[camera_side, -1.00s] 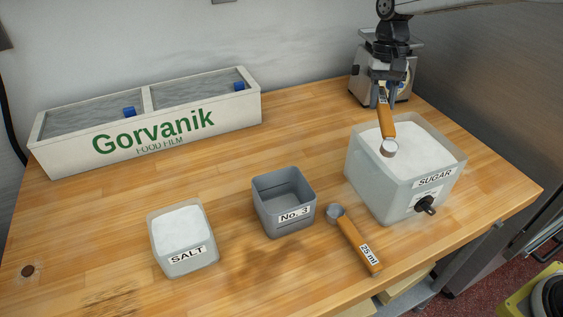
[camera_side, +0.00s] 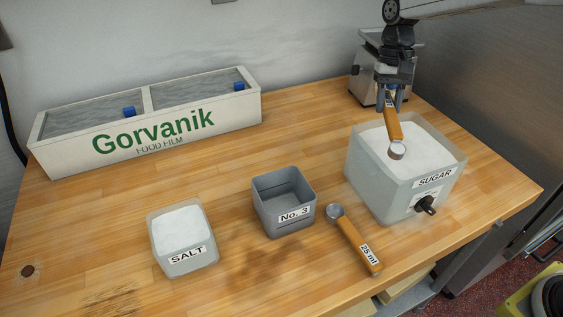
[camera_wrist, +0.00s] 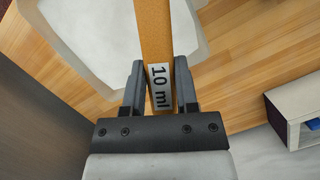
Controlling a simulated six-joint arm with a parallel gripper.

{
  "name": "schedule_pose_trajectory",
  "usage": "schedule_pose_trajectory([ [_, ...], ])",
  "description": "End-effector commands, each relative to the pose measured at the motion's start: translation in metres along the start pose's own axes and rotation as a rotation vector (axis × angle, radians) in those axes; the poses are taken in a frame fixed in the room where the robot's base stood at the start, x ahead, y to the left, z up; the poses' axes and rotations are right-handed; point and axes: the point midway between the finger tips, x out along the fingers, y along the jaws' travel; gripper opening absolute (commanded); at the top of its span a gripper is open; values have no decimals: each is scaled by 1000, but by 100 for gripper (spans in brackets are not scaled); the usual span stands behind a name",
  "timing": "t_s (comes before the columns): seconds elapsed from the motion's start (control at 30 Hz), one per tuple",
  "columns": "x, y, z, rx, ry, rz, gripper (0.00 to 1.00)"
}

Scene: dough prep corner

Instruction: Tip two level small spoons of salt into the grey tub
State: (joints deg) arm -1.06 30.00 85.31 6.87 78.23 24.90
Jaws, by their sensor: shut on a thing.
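My gripper (camera_side: 391,98) is shut on the orange handle of the small spoon (camera_side: 392,127). In the wrist view the handle (camera_wrist: 157,35) sits between the fingers (camera_wrist: 158,85) and is marked "10 ml". The spoon's bowl hangs over the sugar tub; I cannot tell whether it holds anything. The salt tub (camera_side: 188,263), full of white salt (camera_side: 181,229), stands at the front left. The grey tub (camera_side: 284,222), labelled "No. 3", stands in the middle; the part of its inside that shows looks empty.
The large sugar tub (camera_side: 383,190) with a dark tap stands at the right. A second spoon (camera_side: 352,238), marked "25 ml", lies between it and the grey tub. A food film box (camera_side: 200,138) stands at the back left, and a scale-like machine (camera_side: 366,82) behind my gripper.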

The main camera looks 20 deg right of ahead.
Motion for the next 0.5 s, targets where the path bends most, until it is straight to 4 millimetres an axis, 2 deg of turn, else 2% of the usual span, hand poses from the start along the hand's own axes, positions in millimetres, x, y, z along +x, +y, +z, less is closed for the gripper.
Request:
schedule_pose_trajectory([
  [0.5,38,-98,12,484,-117,-161,0],
])
